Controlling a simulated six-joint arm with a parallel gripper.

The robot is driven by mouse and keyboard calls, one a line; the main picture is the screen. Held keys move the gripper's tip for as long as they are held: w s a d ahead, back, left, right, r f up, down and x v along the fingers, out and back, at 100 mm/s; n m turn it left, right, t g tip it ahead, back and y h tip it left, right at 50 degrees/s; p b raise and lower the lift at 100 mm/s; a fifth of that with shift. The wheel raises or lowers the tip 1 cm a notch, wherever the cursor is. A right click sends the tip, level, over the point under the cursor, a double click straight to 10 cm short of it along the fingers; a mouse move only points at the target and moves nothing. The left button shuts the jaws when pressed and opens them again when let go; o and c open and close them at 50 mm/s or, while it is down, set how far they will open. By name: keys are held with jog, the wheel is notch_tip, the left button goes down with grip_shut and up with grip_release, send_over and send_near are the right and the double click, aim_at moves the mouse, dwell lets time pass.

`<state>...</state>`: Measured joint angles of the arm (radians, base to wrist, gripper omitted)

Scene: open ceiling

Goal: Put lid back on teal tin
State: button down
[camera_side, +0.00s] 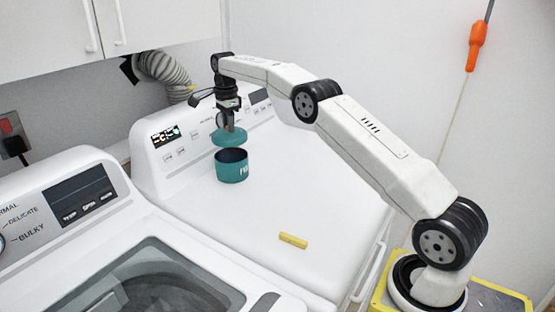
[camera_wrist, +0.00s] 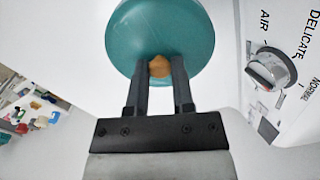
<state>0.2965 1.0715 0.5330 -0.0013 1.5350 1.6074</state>
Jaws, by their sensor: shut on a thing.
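The teal tin (camera_side: 231,168) stands upright and open on the white top of the machine, its dark inside showing. My gripper (camera_side: 230,128) is shut on the knob of the teal lid (camera_side: 229,138) and holds it roughly level, just above the tin, with a small gap between them. In the wrist view the lid (camera_wrist: 160,25) fills the top middle, with its brown knob (camera_wrist: 159,66) between my two dark fingertips. The tin is hidden behind the lid in the wrist view.
The control panel (camera_side: 175,138) rises close behind the tin. A small yellow block (camera_side: 293,240) lies toward the front of the white top (camera_side: 300,190), which is otherwise clear. A washer with a glass lid (camera_side: 150,290) stands at the front left. White cupboards (camera_side: 150,22) hang above.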

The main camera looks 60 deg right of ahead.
jog(key=shift+f, duration=0.15)
jog(key=shift+f, duration=2.95)
jog(key=shift+f, duration=0.2)
dwell(0.4)
grip_release()
jog(key=shift+r, duration=0.15)
dwell(0.3)
jog(key=shift+r, duration=3.3)
